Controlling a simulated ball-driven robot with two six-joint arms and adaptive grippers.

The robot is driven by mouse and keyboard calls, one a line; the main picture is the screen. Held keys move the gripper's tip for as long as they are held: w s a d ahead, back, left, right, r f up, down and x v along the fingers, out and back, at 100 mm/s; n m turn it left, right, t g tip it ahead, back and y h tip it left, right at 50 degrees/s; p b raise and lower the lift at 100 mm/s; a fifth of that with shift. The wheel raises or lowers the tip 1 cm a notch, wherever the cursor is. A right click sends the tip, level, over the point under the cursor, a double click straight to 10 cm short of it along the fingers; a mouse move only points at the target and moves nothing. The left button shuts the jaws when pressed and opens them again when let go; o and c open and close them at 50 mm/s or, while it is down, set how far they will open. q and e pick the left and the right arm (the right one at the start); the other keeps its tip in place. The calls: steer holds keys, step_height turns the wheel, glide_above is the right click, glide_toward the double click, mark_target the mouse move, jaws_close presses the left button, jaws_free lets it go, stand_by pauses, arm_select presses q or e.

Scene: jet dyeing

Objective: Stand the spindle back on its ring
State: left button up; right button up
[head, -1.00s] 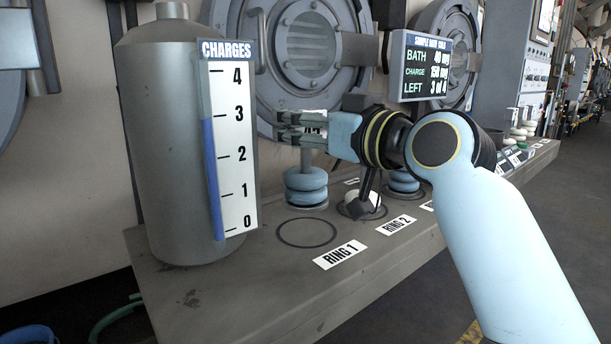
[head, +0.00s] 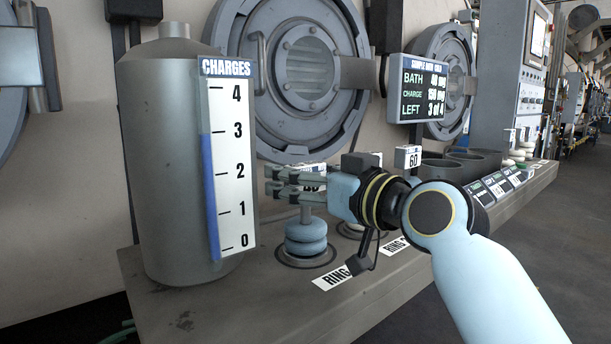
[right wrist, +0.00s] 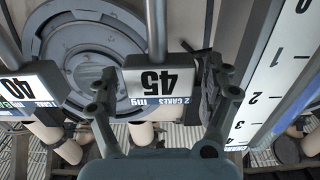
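The spindle has a stem with blue discs (head: 306,240) and a white top tag. In the right wrist view the tag (right wrist: 158,82) reads 45 upside down. My right gripper (head: 290,184) comes in from the right with its fingers on both sides of the spindle's top. The spindle is upright over the dark ring 1 (head: 281,259), behind the RING 1 label (head: 331,279). I cannot tell whether its base touches the bench. My left gripper is not in view.
A grey tank (head: 165,150) with a CHARGES scale (head: 229,165) stands close left. Another tag reading 60 (head: 408,158) stands behind my right arm. A display (head: 424,90) and dark cups (head: 447,170) are further right. The bench (head: 215,300) is clear in front of the tank.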

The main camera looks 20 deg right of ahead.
steer(key=shift+s+r, duration=0.15)
steer(key=shift+r, duration=0.05)
steer(key=p+v, duration=0.1)
steer(key=v, duration=1)
steer(key=shift+s+p, duration=0.3)
steer(key=shift+s, duration=0.05)
steer(key=shift+d+f, duration=0.1)
